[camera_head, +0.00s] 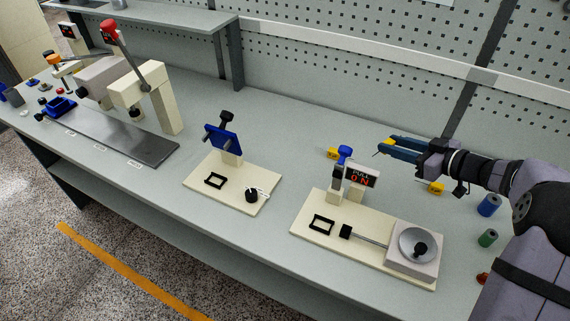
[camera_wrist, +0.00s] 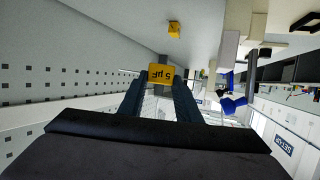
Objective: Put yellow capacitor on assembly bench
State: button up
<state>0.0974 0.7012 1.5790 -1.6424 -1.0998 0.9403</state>
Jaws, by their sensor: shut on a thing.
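My gripper (camera_head: 383,149) reaches in from the right, above the back part of the assembly bench (camera_head: 290,125). Its blue fingers are shut on a yellow capacitor (camera_wrist: 160,74), whose face reads "5 µF" upside down between the fingertips in the wrist view. In the head view only a little yellow shows at the fingertips, the rest being hidden by the fingers. A second yellow capacitor (camera_head: 332,153) rests on the bench left of the gripper. Another yellow one (camera_head: 436,188) rests on the bench below my wrist. The held capacitor appears raised off the bench.
A fixture with a blue knob, an "ON" display (camera_head: 361,175) and a round dish (camera_head: 418,244) stands in front of the gripper. A blue-plated fixture (camera_head: 224,140) stands to its left. Blue (camera_head: 489,205) and green (camera_head: 488,238) cylinders stand at right. Pegboard (camera_head: 400,45) rises behind.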

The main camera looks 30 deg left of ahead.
jog(key=shift+s+d+f+n, duration=0.2)
jog(key=shift+d+f+n, duration=0.1)
jog(key=shift+d+f, duration=0.2)
jog(key=p, duration=0.1)
send_over(384, 186)
jog(key=shift+f, duration=4.95)
jog(key=shift+f, duration=0.65)
jog(key=o, duration=1.1)
jog(key=shift+o, duration=0.2)
